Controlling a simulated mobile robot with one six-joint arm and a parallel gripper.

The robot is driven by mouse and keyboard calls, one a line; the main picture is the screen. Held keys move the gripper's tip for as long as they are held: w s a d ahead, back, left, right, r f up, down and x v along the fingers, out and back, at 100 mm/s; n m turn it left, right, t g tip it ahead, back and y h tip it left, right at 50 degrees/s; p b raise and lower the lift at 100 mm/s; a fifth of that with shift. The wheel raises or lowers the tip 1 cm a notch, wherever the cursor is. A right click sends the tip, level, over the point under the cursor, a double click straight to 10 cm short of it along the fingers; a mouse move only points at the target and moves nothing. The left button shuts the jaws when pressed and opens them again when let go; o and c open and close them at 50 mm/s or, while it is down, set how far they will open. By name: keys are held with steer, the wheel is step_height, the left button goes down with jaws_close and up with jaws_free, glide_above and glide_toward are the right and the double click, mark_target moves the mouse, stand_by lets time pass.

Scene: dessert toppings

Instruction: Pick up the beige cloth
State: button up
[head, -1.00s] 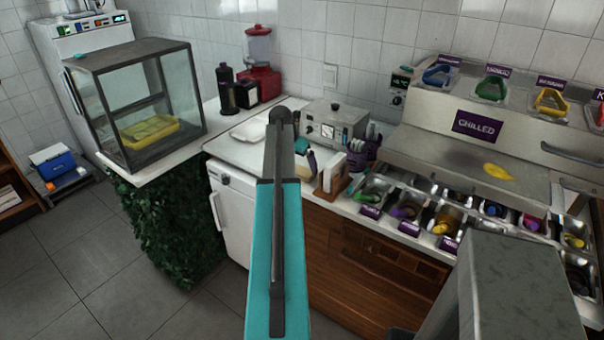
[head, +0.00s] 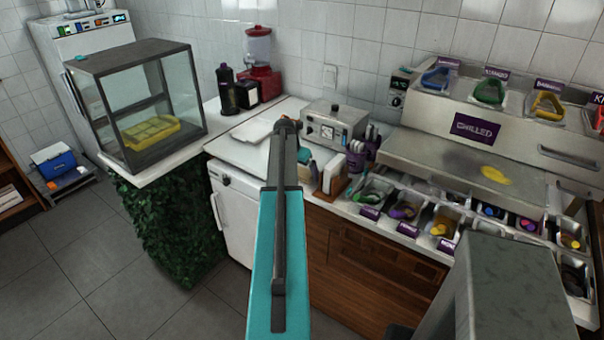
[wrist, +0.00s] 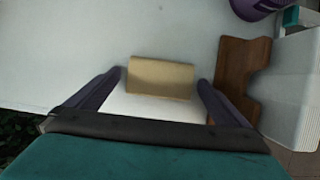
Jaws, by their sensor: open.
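The beige cloth (wrist: 161,77) shows in the wrist view as a small folded rectangle on the white counter. My gripper (wrist: 162,82) is open in the wrist view, with one finger to the left of the cloth and one to the right. The cloth lies between the fingertips, with a small gap on each side.
A wooden holder (wrist: 238,75) stands close to the right finger, with a white item (wrist: 290,90) beyond it. A purple container (wrist: 256,6) is at the top right. In the head view a grey machine (head: 333,127) stands behind my arm. The counter left of the cloth is clear.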

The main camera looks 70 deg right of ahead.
mark_target(304, 170)
stand_by(0.6)
steer(key=c, duration=1.1)
steer(key=shift+r+b, duration=0.75)
steer(key=shift+r, duration=0.95)
steer(key=s+a+b, duration=0.1)
steer(key=a, duration=0.4)
steer(key=s+a+r+b, duration=0.1)
steer(key=s+a, duration=0.1)
steer(key=a, duration=0.3)
steer(key=s+a+b, duration=0.2)
steer(key=a, duration=0.3)
steer(key=shift+a+r, duration=0.1)
steer(key=shift+r, duration=0.15)
